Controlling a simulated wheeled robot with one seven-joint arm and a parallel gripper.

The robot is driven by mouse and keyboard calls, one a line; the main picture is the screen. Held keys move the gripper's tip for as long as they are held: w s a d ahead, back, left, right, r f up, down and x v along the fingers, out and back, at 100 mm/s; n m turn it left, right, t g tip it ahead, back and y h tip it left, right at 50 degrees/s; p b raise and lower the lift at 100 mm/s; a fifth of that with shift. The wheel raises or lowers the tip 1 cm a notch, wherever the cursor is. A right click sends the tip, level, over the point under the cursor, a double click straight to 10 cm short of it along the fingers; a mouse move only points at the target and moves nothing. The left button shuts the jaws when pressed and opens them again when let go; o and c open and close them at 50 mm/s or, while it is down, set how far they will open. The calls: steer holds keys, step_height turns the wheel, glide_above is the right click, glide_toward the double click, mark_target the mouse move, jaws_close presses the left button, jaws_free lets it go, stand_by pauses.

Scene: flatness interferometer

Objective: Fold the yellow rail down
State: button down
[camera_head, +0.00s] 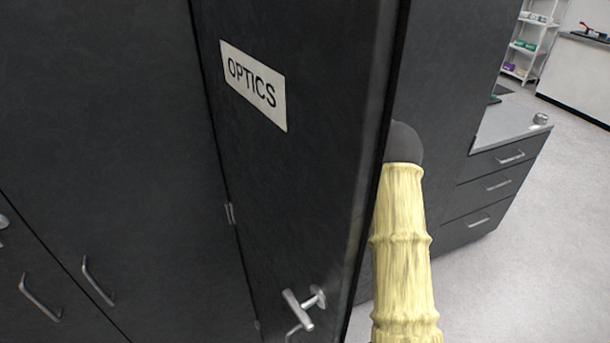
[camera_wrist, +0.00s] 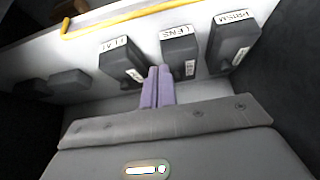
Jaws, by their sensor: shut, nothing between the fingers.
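The yellow rail (camera_wrist: 130,17) runs across the top of the wrist view, above the labelled dark boxes, with a bent end at the left. It slants up to the right and leaves the picture. My gripper (camera_wrist: 159,70) has two purple fingers shut together with nothing between them. The fingertips show below the rail in the picture, between the FLAT and LENS boxes, apart from the rail. In the head view the rail and gripper are hidden; only my yellow-sleeved arm shows, reaching behind the OPTICS door.
Dark boxes labelled FLAT (camera_wrist: 121,60), LENS (camera_wrist: 178,48) and PRISM (camera_wrist: 233,40) stand on a pale shelf, with more at left. The dark OPTICS door (camera_head: 290,190) stands close beside my arm. Open floor (camera_head: 540,230) lies to the right.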

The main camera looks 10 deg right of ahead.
steer(key=x, duration=0.2)
steer(key=p+x, duration=0.1)
steer(key=x, duration=0.2)
steer(key=p+x, duration=0.1)
steer(key=x, duration=0.2)
steer(key=shift+s+a, duration=0.3)
steer(key=shift+p+x, duration=0.5)
steer(key=shift+x, duration=0.35)
steer(key=shift+s+d+f+p, duration=0.15)
steer(key=shift+s+p, duration=0.1)
steer(key=shift+s, duration=0.4)
steer(key=shift+s+d+f+p, duration=0.15)
steer(key=shift+s+p, duration=0.1)
steer(key=shift+s, duration=0.4)
steer(key=shift+s+d+f+p, duration=0.15)
steer(key=shift+s+p, duration=0.1)
steer(key=shift+s, duration=0.4)
steer(key=shift+a, duration=0.15)
